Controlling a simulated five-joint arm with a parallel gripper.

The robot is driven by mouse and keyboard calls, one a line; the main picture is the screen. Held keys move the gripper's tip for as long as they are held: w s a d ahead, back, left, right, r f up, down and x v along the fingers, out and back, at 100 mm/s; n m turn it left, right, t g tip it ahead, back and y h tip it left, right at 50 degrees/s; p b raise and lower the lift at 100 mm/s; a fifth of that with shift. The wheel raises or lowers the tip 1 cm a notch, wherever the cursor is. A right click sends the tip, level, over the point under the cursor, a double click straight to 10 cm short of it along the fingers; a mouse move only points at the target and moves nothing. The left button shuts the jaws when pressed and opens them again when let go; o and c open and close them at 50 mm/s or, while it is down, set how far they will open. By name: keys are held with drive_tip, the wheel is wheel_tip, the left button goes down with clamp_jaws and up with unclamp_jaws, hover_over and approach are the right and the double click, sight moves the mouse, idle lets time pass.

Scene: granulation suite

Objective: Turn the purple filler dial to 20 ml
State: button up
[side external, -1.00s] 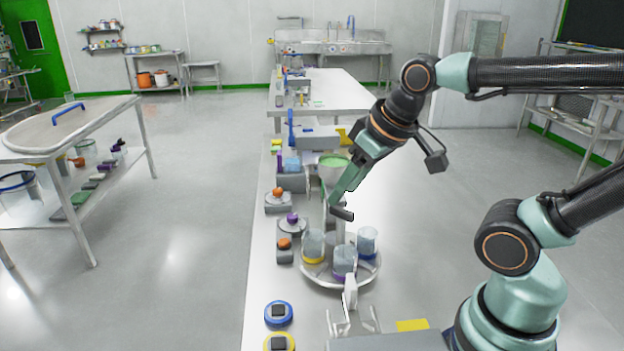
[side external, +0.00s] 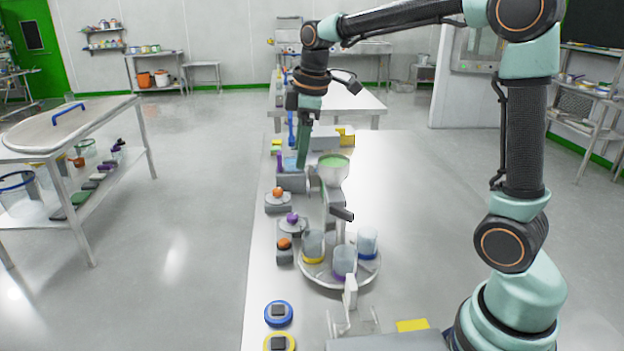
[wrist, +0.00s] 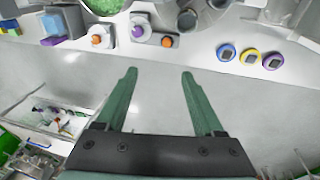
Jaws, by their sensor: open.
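A purple knob (side external: 292,217), which looks like the filler dial, sits on a round pale base along the bench's left edge, between two orange knobs. It also shows in the wrist view (wrist: 137,32), above the tip of my left finger. Its scale and setting are too small to read. My gripper (wrist: 158,74) is open with nothing between its green fingers. In the side view my gripper (side external: 302,166) points down near the blue block, farther back than the purple knob and apart from it.
Orange knobs (side external: 278,192) (side external: 284,243) stand either side of the dial. The hopper with green contents (side external: 333,168) and a turntable (side external: 312,279) of beakers stand to the right. A blue block (side external: 291,163) lies behind. Round timers (wrist: 226,52) sit along the bench edge.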

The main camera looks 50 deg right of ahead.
drive_tip(key=w+d+f+n+g, duration=0.1)
drive_tip(key=w+d+f+n, duration=0.25)
drive_tip(key=w+f, duration=0.2)
drive_tip(key=n+g, duration=0.2)
drive_tip(key=n, duration=0.2)
approach(292, 216)
drive_tip(key=f, duration=0.8)
drive_tip(key=shift+s+d+f, duration=0.1)
drive_tip(key=shift+d+f, duration=0.1)
drive_tip(key=shift+f, duration=0.05)
